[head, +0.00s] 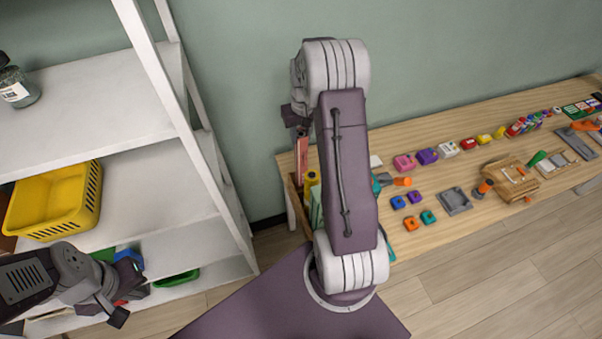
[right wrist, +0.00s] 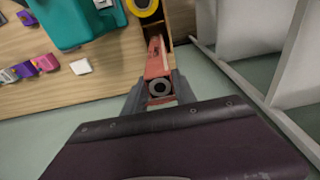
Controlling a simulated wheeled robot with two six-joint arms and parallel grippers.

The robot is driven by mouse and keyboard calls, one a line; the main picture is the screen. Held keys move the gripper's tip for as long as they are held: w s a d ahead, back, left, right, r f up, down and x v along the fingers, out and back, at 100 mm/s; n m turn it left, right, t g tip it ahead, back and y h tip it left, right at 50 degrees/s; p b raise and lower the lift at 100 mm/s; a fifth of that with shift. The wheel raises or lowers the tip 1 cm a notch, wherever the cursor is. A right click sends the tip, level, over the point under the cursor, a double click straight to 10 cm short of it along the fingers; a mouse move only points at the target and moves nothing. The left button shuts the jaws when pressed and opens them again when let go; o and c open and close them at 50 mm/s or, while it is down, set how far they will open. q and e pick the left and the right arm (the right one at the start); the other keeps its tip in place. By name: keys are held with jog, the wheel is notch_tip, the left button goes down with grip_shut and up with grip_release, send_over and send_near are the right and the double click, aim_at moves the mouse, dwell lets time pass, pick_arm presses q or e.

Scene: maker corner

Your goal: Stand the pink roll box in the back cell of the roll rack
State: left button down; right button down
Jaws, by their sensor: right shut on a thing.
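The pink roll box (head: 301,152) hangs upright below my right gripper (head: 297,120) at the table's left end. In the right wrist view my right gripper (right wrist: 159,92) is shut on the pink roll box (right wrist: 156,62), whose top shows a dark round roll end. The wooden roll rack (head: 293,198) stands below, partly hidden by my right arm; its wall also shows in the right wrist view (right wrist: 167,24). The box's lower end is at the rack's back end; I cannot tell how deep it sits. My left gripper (head: 112,312) is at the lower left, by the shelves, its jaws unclear.
A yellow roll box (head: 312,184) stands in the rack in front of the pink one. A teal thing (right wrist: 80,22) is beside the rack. Several small coloured items lie along the table (head: 460,223). A white shelf unit (head: 150,135) with a yellow basket (head: 52,205) stands left.

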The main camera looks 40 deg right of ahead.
aim_at(301, 149)
jog(key=f, duration=0.3)
jog(key=shift+w+d+f, duration=0.15)
jog(key=shift+w+f, duration=0.05)
jog(key=shift+f, duration=0.1)
jog(key=f, duration=0.1)
jog(key=f+p, duration=0.1)
jog(key=f, duration=0.1)
jog(key=shift+s, duration=0.2)
jog(key=shift+w+f, duration=0.15)
jog(key=shift+f, duration=0.25)
jog(key=c, duration=1)
grip_release()
